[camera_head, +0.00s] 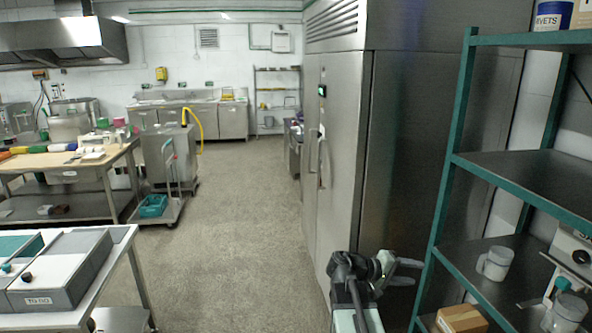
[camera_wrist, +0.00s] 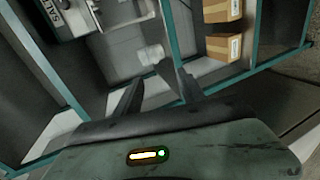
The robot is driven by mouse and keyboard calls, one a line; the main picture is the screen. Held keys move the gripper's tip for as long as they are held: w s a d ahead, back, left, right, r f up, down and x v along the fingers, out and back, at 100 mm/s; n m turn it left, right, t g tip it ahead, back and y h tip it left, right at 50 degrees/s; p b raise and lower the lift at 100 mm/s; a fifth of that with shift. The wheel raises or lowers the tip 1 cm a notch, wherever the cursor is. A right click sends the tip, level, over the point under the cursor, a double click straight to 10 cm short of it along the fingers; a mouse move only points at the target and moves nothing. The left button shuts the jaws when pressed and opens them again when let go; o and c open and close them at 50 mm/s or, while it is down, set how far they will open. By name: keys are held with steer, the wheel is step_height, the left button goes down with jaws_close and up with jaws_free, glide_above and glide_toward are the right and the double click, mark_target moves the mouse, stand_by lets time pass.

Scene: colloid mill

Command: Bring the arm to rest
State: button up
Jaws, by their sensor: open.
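My gripper (camera_head: 411,272) is at the lower right of the head view, in front of the tall steel cabinet and beside the green-framed shelf rack (camera_head: 440,200). Its two fingers point right, toward the rack, and stand apart with nothing between them. In the wrist view my gripper (camera_wrist: 151,74) also shows spread, empty fingers. A white jug (camera_wrist: 151,54) appears just beyond the fingertips there, apart from them as far as I can tell. The jug on the middle shelf also shows in the head view (camera_head: 495,264).
The steel cabinet (camera_head: 415,150) stands close behind my arm. A cardboard box (camera_head: 460,319) sits low on the rack; boxes also show in the wrist view (camera_wrist: 223,46). A table with grey bins (camera_head: 60,270) is at lower left. The floor (camera_head: 235,215) between is clear.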

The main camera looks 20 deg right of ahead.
steer(key=w+a+f+n+t+y, duration=0.1)
steer(key=w+a+f+y, duration=0.1)
steer(key=a+f, duration=0.35)
steer(key=w+a+f+t+y, duration=0.1)
steer(key=a+f+y, duration=0.1)
steer(key=a, duration=0.6)
steer(key=w+a+f+n+t+y, duration=0.1)
steer(key=w+a+f+y, duration=0.15)
steer(key=a, duration=0.45)
steer(key=s+a+f+y, duration=0.1)
steer(key=a+f+y, duration=0.1)
steer(key=a, duration=0.5)
steer(key=s+a+f+y, duration=0.2)
steer(key=a+y, duration=0.1)
steer(key=a, duration=0.4)
steer(key=s+a+f+g+y, duration=0.1)
steer(key=a+f+y, duration=0.1)
steer(key=a, duration=0.4)
steer(key=shift+s+a+f+y, duration=0.25)
steer(key=shift+a+f+y, duration=0.1)
steer(key=shift+a+y, duration=0.1)
steer(key=shift+d, duration=0.1)
steer(key=shift+c, duration=1.2)
steer(key=shift+d, duration=0.1)
